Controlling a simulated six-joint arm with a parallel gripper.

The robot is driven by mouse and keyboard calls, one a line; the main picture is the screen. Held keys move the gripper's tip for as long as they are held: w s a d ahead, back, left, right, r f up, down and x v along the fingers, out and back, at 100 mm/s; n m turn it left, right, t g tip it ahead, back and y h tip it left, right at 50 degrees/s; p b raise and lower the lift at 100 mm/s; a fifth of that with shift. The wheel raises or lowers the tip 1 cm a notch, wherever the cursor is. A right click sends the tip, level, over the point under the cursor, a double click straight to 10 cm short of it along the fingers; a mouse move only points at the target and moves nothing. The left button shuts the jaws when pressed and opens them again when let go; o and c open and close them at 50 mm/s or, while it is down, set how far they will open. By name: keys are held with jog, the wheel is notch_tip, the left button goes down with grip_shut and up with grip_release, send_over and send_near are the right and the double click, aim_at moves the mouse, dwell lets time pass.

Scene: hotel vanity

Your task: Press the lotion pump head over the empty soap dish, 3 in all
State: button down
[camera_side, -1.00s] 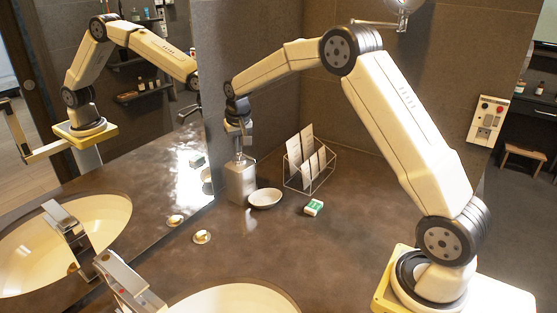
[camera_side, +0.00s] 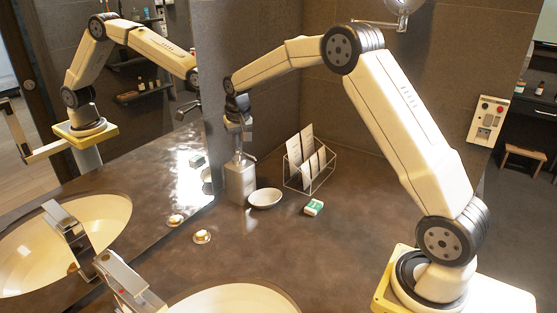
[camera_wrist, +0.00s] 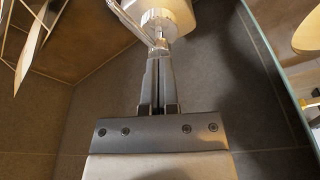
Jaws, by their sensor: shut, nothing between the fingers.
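The metallic lotion pump bottle (camera_side: 240,183) stands upright on the counter near the mirror. My gripper (camera_side: 239,148) points down above its pump head, with its fingers together and nothing between them. In the wrist view, the shut fingertips (camera_wrist: 160,54) are in line with the pump's collar and stem (camera_wrist: 159,22). I cannot tell whether they touch the pump head, which is partly hidden by the fingers. The white soap dish (camera_side: 265,199) sits just right of the bottle and looks empty.
A wire rack with cards (camera_side: 311,165) stands behind and right of the dish. A green-and-white soap box (camera_side: 313,207) and a small round item (camera_side: 202,236) lie on the counter. A basin and faucet (camera_side: 130,285) are at front left. The mid-counter is clear.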

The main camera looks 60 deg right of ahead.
jog(key=shift+r, duration=0.8)
jog(key=shift+f, duration=1.7)
jog(key=shift+r, duration=0.1)
dwell(0.3)
jog(key=shift+r, duration=1.6)
jog(key=shift+r, duration=0.1)
jog(key=shift+r, duration=2.95)
jog(key=shift+a, duration=0.1)
